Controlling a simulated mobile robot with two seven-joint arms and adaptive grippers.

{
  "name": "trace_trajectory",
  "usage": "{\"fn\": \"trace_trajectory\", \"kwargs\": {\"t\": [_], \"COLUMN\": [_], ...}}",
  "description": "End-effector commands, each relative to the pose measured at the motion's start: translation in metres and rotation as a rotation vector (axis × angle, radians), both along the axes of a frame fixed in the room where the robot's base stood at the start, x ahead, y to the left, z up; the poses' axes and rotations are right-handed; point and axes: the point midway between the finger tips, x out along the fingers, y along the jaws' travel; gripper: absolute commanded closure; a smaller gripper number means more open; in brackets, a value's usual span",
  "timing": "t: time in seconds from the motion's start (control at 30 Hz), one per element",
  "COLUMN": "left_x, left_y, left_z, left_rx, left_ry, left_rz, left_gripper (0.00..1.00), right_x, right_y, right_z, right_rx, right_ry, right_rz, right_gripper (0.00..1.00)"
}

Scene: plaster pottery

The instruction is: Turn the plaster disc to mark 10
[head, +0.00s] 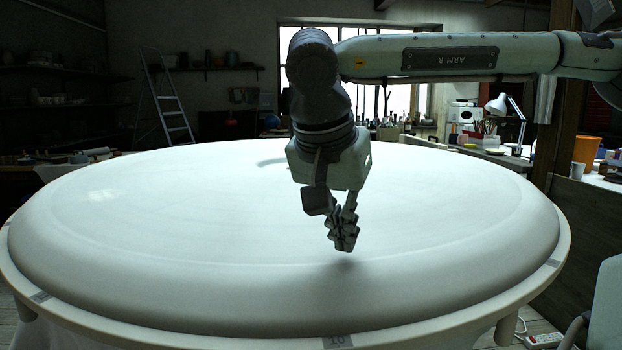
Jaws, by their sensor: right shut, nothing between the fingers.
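A large white plaster disc (200,225) with a rounded edge fills the middle of the head view. It sits inside a pale surrounding rim (230,335) that carries small grey mark plates. The plate for mark 10 (338,341) is at the front, right of centre; another plate (41,297) is at the left and one (552,263) at the right. My right gripper (343,243) is shut and empty, pointing down at the disc's front part, with its shadow close by. I cannot tell whether it touches the surface. My left gripper is not in view.
A stepladder (166,98) and shelves stand at the back left. A cluttered bench with a white desk lamp (500,105) and an orange pot (586,150) is at the back right. A wooden post is at the right. A power strip (545,340) lies on the floor at lower right.

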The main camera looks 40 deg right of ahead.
Motion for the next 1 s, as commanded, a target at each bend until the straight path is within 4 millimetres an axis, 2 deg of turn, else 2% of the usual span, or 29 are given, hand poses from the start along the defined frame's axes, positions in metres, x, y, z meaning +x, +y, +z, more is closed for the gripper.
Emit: {"fn": "trace_trajectory", "kwargs": {"t": [1.0], "left_x": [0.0], "left_y": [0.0], "left_z": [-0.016], "left_rx": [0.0], "left_ry": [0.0], "left_rz": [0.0], "left_gripper": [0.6], "right_x": [0.0], "right_y": [0.0], "right_z": [-0.021], "right_rx": [0.0], "right_ry": [0.001], "right_rz": [0.0], "right_gripper": [1.0]}}
